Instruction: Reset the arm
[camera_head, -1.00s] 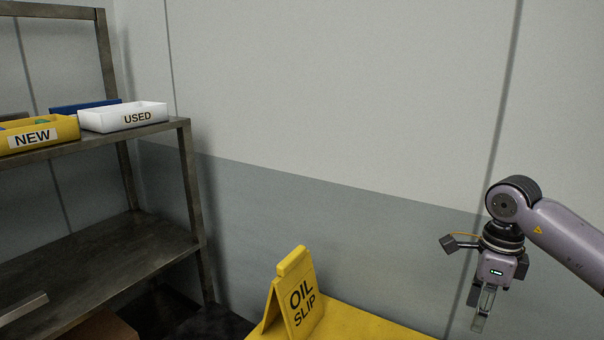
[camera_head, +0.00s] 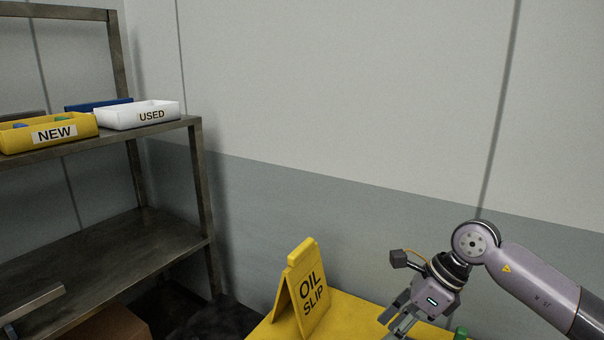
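My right arm (camera_head: 540,275) comes in from the right. Its gripper (camera_head: 392,322) points down and to the left, low in the view, near the right part of a yellow surface. Its two fingers look apart with nothing seen between them, though the lower finger runs close to the bottom edge of the picture. My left gripper is not in view.
A yellow OIL SLIP sign (camera_head: 304,290) stands on the yellow surface (camera_head: 350,318), left of the gripper. A green item (camera_head: 461,333) shows at the bottom edge. A metal shelf (camera_head: 110,243) at left holds a yellow NEW bin (camera_head: 85,128) and white USED bin (camera_head: 168,114).

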